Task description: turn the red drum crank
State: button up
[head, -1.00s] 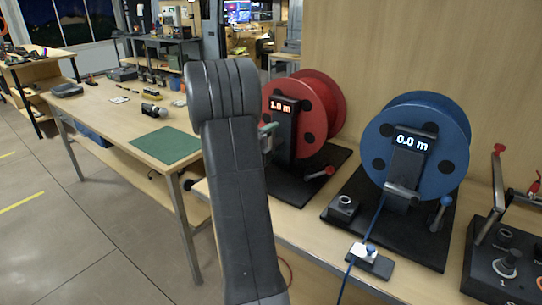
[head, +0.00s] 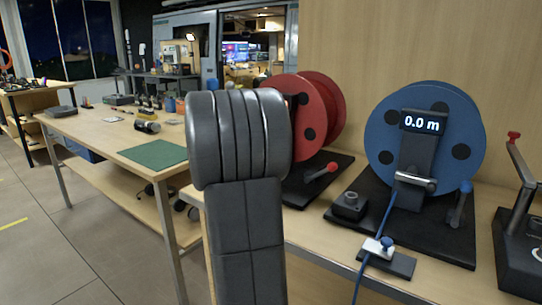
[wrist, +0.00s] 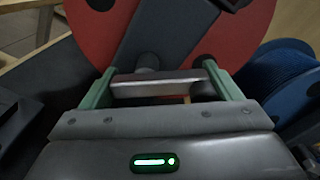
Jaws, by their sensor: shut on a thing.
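The red drum (head: 325,103) stands on a black base on the bench, partly hidden behind my arm in the head view. Its red face (wrist: 88,38) fills the upper part of the wrist view, with a dark upright in front. My gripper (wrist: 160,82) has green fingers at both ends of a grey metal crank handle (wrist: 158,91), and is shut on it in front of the drum. In the head view my arm hides the crank, the gripper and the drum's display.
A blue drum (head: 383,143) reading 0.0 m stands to the right, also showing in the wrist view (wrist: 292,92). A red-tipped lever (head: 322,172) sits on the red drum's base. A blue cable runs through a small clamp (head: 377,247). A green mat (head: 153,154) lies on the left table.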

jog(key=m+b, duration=0.2)
jog(key=f+m+b, duration=0.1)
jog(key=m+b, duration=0.1)
jog(key=b, duration=0.1)
jog(key=shift+d+f, duration=0.1)
jog(key=shift+m+b, duration=1.35)
jog(key=shift+m, duration=0.25)
jog(key=shift+r, duration=0.2)
jog(key=o, duration=0.9)
jog(key=shift+c, duration=0.2)
jog(key=shift+s, duration=0.1)
jog(key=p+v, duration=0.2)
jog(key=v, duration=1.1)
jog(key=shift+s+a, duration=0.3)
